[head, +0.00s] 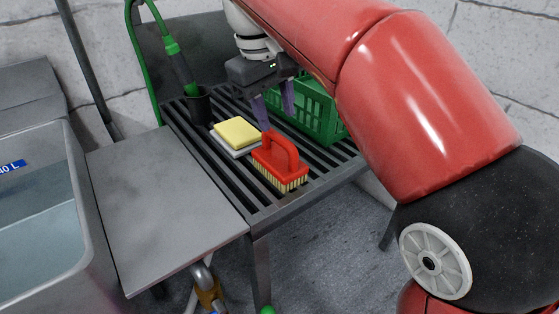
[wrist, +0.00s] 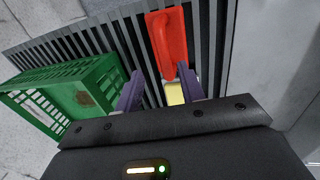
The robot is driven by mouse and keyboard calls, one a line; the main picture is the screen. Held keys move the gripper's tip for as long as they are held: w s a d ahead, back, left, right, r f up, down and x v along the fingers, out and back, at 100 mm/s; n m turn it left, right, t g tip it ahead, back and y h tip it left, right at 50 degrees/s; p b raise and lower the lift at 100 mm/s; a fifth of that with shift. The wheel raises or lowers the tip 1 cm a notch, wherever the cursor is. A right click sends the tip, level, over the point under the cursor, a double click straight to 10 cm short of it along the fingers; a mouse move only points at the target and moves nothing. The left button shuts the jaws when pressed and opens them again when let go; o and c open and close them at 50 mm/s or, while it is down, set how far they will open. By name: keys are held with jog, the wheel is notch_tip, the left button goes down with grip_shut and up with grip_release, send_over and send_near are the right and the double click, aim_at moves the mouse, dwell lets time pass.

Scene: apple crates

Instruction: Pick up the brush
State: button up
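The brush (head: 277,161) has a red body with an arched red handle and pale bristles. It stands bristles down on the slatted rack, near its front edge. In the wrist view the brush (wrist: 166,42) lies ahead of the fingers, its handle nearest them. My gripper (head: 274,108) is above the rack, behind the brush, with its purple fingers pointing down. In the wrist view my gripper (wrist: 160,88) has its fingers apart with nothing held between them. A yellow sponge shows farther below, in the gap.
The yellow sponge (head: 237,132) lies on a white pad left of the brush. A green crate (head: 325,118) stands behind, right of my gripper. A dark cup (head: 199,104) with a green hose tool is at the rack's left. A bare metal panel (head: 160,205) adjoins the rack.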

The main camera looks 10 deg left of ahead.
aim_at(278, 136)
jog(key=f, duration=0.2)
jog(key=f+b, duration=0.1)
jog(key=f, duration=0.3)
jog(key=shift+d+f, duration=0.2)
jog(key=shift+d, duration=0.1)
jog(key=shift+c, duration=0.3)
grip_shut()
